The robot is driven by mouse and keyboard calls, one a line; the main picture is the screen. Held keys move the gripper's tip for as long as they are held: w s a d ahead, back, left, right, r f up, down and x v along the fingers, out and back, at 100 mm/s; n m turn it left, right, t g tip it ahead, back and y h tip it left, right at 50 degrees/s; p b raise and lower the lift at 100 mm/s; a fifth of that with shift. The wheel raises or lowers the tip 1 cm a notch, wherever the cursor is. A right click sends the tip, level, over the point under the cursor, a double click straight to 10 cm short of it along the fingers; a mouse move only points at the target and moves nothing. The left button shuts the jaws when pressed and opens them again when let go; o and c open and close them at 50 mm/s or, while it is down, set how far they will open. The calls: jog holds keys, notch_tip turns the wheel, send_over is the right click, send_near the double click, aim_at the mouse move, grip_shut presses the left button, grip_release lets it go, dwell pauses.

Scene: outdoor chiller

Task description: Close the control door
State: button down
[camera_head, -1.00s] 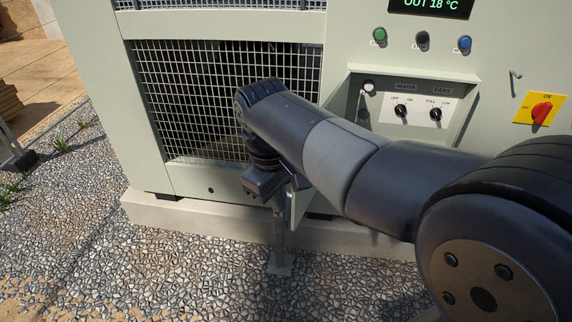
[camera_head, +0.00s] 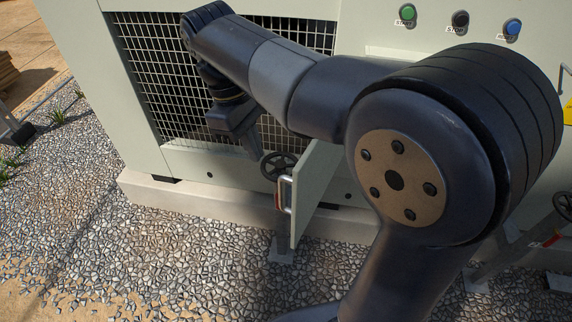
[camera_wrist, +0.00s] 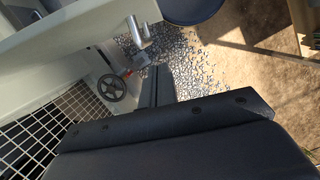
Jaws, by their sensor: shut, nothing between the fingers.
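The control door (camera_head: 316,185) is a pale green panel. It stands open, seen nearly edge-on, jutting out from the chiller front. Its silver bar handle (camera_head: 286,195) is on the left face. In the wrist view the door (camera_wrist: 65,40) fills the upper left, with its handle (camera_wrist: 140,32) at the end. My gripper (camera_head: 254,150) is shut and empty, pointing down in front of the grille, left of the door and apart from it. In the wrist view its fingers (camera_wrist: 158,78) are below the handle. My arm hides the control recess.
The chiller's wire grille (camera_head: 160,85) is behind my gripper. A black handwheel (camera_head: 278,166) on a pipe stands close to the door; it also shows in the wrist view (camera_wrist: 112,87). Another handwheel (camera_head: 564,205) is at the right. Open gravel (camera_head: 130,255) lies in front.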

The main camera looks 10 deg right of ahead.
aim_at(282, 189)
jog(key=s+d+f, duration=0.1)
jog(key=f, duration=0.2)
jog(key=s+d+f, duration=0.1)
jog(key=d+f, duration=0.1)
jog(key=f, duration=0.1)
jog(key=s+d+f+p, duration=0.1)
jog(key=f, duration=0.2)
jog(key=shift+s+d+f, duration=0.2)
jog(key=shift+d+f, duration=0.05)
jog(key=shift+d, duration=0.05)
jog(key=shift+s+d, duration=0.2)
jog(key=shift+d, duration=0.1)
